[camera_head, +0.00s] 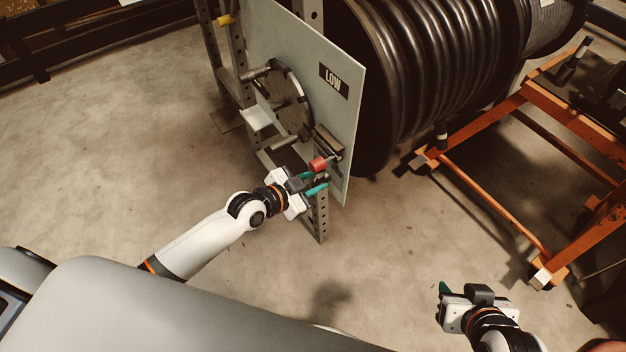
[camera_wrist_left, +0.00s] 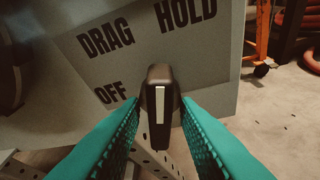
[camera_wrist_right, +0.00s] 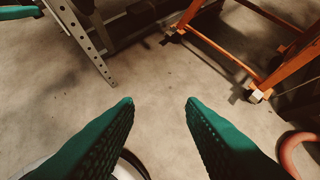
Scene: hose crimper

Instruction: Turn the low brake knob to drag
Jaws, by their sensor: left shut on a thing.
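The low brake knob (camera_wrist_left: 159,115) is black with a white stripe and stands out from the grey panel (camera_head: 325,110) marked LOW. In the left wrist view the stripe runs nearly upright. The OFF label (camera_wrist_left: 111,94) lies left of the knob, DRAG (camera_wrist_left: 106,40) up and left, HOLD (camera_wrist_left: 185,17) up and right. My left gripper (camera_head: 318,183) is shut on the knob, one teal finger on each side. In the head view the gripper mostly hides the knob. My right gripper (camera_wrist_right: 159,103) is open and empty above bare floor, far from the panel.
A red-ended handle (camera_head: 318,164) is close above my left gripper. A dark handwheel (camera_head: 288,100) is on the panel's left. A large black hose reel (camera_head: 430,60) stands behind the panel. An orange frame (camera_head: 490,195) is at the right. The floor in front is clear.

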